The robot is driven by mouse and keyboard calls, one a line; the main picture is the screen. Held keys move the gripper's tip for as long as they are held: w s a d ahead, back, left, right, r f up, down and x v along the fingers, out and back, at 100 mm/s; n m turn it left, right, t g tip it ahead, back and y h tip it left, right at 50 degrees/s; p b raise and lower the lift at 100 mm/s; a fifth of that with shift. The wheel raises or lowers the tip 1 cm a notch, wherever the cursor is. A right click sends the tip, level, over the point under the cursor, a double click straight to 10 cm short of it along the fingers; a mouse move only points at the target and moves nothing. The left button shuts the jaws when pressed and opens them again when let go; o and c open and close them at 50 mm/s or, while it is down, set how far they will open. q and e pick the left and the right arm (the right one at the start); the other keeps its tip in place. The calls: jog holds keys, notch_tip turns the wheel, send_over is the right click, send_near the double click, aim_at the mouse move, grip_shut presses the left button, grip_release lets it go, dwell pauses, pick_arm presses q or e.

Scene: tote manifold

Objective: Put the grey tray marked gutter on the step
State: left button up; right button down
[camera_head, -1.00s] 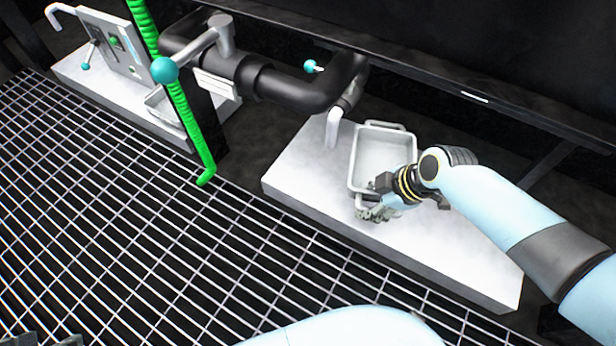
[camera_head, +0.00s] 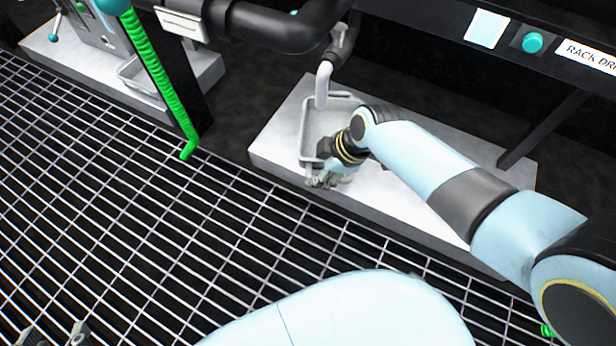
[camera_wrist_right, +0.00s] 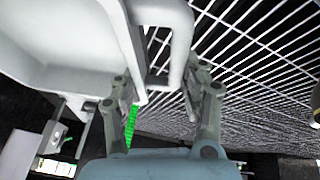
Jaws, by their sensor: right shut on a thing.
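A light grey tray (camera_head: 320,125) with a loop handle at each end is at the white slab under the pipe spout. I cannot tell whether it rests on the slab or hangs just above it, and no marking on it is readable. My right gripper (camera_head: 324,179) is shut on its near handle. In the right wrist view the handle (camera_wrist_right: 178,50) passes between the fingers and the tray's body (camera_wrist_right: 60,40) fills the upper left. My left gripper (camera_head: 54,337) shows only its tips at the bottom left edge, spread apart and empty.
The white slab (camera_head: 400,200) has free room to the right. A white spout (camera_head: 323,85) comes down close to the tray. A green hose (camera_head: 160,75) and a dark post stand left. Another tray (camera_head: 140,78) sits on a second slab. Grating (camera_head: 200,230) covers the floor.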

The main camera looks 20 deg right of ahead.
aim_at(311, 166)
jog(key=w+f+b, duration=0.1)
jog(key=w+a+f+b, duration=0.1)
jog(key=shift+w+a+f, duration=0.2)
jog(key=shift+w+a, duration=0.1)
pick_arm(q)
jog(key=w+d+r+m+t+h+b, duration=0.1)
jog(key=w+r+t, duration=0.2)
jog(key=r, duration=0.6)
jog(key=w+d+r+m+t+h+b, duration=0.1)
jog(key=w+r+t+h, duration=0.1)
jog(key=r+t, duration=0.4)
jog(key=w+d+r+m+t+h+b, duration=0.1)
jog(key=w+r+t, duration=0.4)
jog(key=r, duration=0.6)
jog(key=shift+d+r+m+h, duration=0.15)
jog(key=shift+r+m+h, duration=0.25)
jog(key=shift+h, duration=0.3)
pick_arm(e)
notch_tip(311, 166, down, 3)
jog(key=shift+f, duration=0.2)
pick_arm(q)
jog(key=shift+r+t, duration=0.1)
jog(key=shift+t, duration=0.2)
pick_arm(e)
jog(key=shift+f, duration=0.1)
pick_arm(q)
jog(key=shift+r, duration=0.1)
pick_arm(e)
jog(key=c, duration=0.7)
grip_release()
